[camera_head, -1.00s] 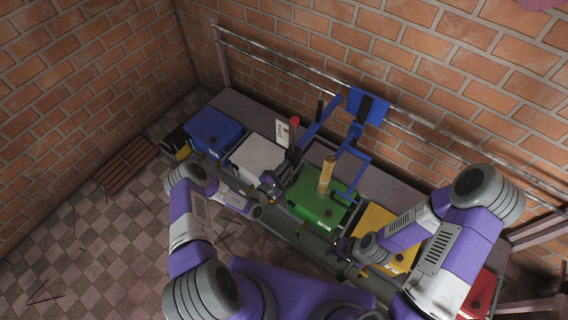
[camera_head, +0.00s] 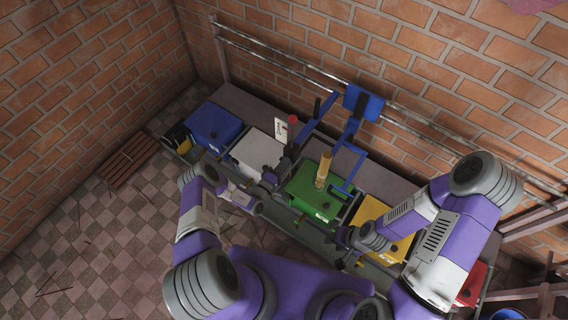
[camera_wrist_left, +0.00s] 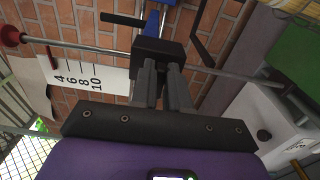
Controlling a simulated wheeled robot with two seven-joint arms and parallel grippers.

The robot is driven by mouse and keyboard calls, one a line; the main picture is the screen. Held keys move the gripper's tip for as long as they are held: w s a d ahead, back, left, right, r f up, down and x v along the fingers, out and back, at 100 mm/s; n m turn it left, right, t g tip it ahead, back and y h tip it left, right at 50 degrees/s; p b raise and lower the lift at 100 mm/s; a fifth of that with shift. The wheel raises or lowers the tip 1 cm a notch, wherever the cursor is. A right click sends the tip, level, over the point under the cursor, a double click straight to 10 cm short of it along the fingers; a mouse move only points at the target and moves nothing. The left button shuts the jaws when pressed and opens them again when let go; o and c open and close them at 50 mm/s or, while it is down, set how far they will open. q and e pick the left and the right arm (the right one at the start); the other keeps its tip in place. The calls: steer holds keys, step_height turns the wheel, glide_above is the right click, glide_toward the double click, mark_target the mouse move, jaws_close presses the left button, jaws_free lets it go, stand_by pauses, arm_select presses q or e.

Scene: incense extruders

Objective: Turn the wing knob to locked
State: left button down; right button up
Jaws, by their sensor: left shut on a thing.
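My left gripper (camera_head: 269,177) is at the right edge of the white box (camera_head: 258,152), low beside the red-tipped rod (camera_head: 292,120). In the left wrist view its two grey fingers (camera_wrist_left: 162,85) are closed on a dark block-like part (camera_wrist_left: 158,52) on a thin metal rod. This part looks like the wing knob or its housing; its wings and any locked mark cannot be made out. A white scale plate (camera_wrist_left: 95,75) with black numbers stands left of it. My right gripper (camera_head: 345,238) is by the front of the green and yellow boxes, its fingers too small to read.
Blue (camera_head: 213,127), green (camera_head: 312,193), yellow (camera_head: 376,225) and red (camera_head: 471,287) boxes line the bench. A blue lever frame (camera_head: 348,130) and a brass cylinder (camera_head: 324,170) rise above the green box.

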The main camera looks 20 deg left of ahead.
stand_by(0.3)
arm_select(q)
steer(key=c, duration=1.2)
jaws_free()
steer(key=shift+o, duration=0.2)
steer(key=p+v, duration=0.1)
steer(key=v, duration=0.6)
steer(key=shift+s, duration=0.25)
steer(key=shift+a, duration=0.1)
